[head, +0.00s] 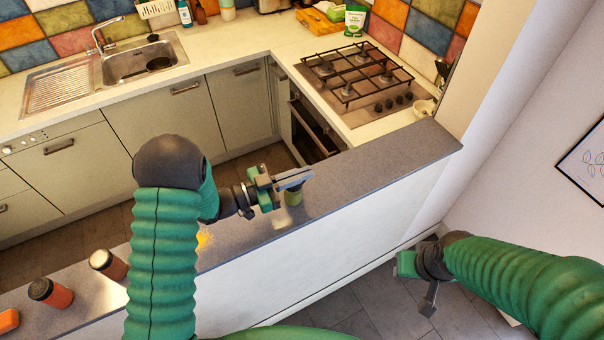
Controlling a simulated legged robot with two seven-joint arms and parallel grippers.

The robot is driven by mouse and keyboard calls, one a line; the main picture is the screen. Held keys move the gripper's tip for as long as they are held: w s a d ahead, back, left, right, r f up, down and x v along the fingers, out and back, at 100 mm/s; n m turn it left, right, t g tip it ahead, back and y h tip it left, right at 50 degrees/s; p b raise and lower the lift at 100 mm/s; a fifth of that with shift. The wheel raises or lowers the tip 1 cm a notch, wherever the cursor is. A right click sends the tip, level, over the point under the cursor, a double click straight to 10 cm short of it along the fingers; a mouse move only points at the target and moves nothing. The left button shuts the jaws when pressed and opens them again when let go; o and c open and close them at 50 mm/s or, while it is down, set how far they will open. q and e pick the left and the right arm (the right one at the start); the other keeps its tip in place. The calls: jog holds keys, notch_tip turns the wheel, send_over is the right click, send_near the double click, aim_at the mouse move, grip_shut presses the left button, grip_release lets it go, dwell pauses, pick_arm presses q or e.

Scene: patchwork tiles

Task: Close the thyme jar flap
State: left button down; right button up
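A small green jar (293,197), which looks like the thyme jar, stands on the grey ledge near its middle. Its top is partly hidden by my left gripper, so I cannot make out its flap. My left gripper (293,179) reaches in from the left, with its grey fingers just above the jar's top. Whether they touch it, and how far apart they are, I cannot tell. My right gripper (418,287) hangs low at the right, over the floor and away from the ledge. Its finger opening is not clear.
The grey ledge (390,150) also holds a jar with a dark lid (50,292), another with a pale lid (108,264) and an orange item (9,320) at left. A yellow patch (205,239) lies beside my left arm. The ledge right of the jar is clear.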

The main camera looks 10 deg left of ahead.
pick_arm(q)
jog(key=n, duration=0.1)
jog(key=w+a+n, duration=0.1)
jog(key=n, duration=0.1)
jog(key=shift+w+f, duration=0.1)
jog(key=shift+w, duration=0.1)
jog(key=shift+w+a+f+n, duration=0.15)
jog(key=shift+w+a+n, duration=0.2)
jog(key=shift+n, duration=0.6)
jog(key=shift+w+a+f+n, duration=0.15)
jog(key=shift+w+n, duration=0.3)
jog(key=shift+n, duration=0.5)
jog(key=c, duration=2.1)
grip_release()
jog(key=o, duration=0.5)
jog(key=shift+c, duration=0.2)
jog(key=b+v, duration=0.5)
jog(key=v, duration=1.2)
jog(key=shift+b, duration=0.4)
